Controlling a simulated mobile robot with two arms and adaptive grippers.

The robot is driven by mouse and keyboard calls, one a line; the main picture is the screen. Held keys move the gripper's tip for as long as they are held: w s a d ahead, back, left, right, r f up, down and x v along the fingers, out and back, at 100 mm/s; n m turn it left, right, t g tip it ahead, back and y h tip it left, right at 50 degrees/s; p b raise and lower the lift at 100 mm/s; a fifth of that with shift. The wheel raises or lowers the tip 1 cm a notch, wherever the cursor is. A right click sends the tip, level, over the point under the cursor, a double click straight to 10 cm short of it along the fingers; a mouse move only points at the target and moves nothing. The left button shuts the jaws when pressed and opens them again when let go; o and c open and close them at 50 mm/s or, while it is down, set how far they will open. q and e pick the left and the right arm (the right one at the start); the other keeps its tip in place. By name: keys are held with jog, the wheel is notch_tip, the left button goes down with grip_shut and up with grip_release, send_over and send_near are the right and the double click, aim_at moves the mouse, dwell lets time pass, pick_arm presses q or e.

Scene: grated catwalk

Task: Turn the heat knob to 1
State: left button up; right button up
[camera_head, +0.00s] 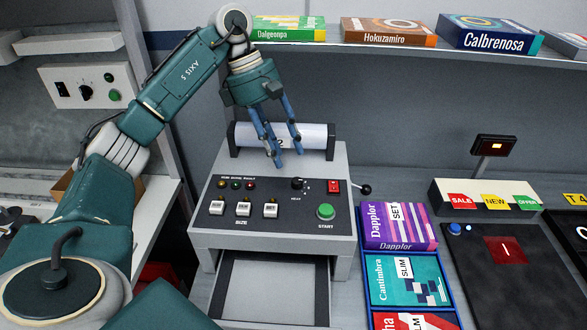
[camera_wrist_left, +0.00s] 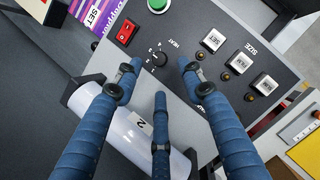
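The black heat knob (camera_head: 297,183) is on the dark control panel of a grey machine (camera_head: 199,240), between the lamps and a red switch. It also shows in the left wrist view (camera_wrist_left: 159,58), with small white marks beside it and the word HEAT. Its exact setting is too small to tell. My left gripper (camera_head: 283,152) hangs over the back of the machine, in front of the white roll and above the panel. Its three blue fingers are spread and empty. In the left wrist view the fingertips (camera_wrist_left: 160,75) frame the knob, apparently apart from it. My right gripper is not in view.
The panel also has a green START button (camera_head: 326,212), a red switch (camera_head: 333,186) and white size buttons (camera_head: 243,209). A white roll (camera_head: 312,135) sits at the back. A blue tray (camera_head: 364,278) of boxes stands close on the right. A shelf runs above.

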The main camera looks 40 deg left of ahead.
aim_at(296, 179)
pick_arm(q)
jog(key=p+x, duration=0.1)
jog(key=x, duration=0.5)
jog(key=shift+w+a+f, duration=0.1)
jog(key=shift+w, duration=0.1)
jog(key=shift+d+f, duration=0.25)
jog(key=shift+f, duration=0.35)
jog(key=c, duration=0.7)
grip_shut()
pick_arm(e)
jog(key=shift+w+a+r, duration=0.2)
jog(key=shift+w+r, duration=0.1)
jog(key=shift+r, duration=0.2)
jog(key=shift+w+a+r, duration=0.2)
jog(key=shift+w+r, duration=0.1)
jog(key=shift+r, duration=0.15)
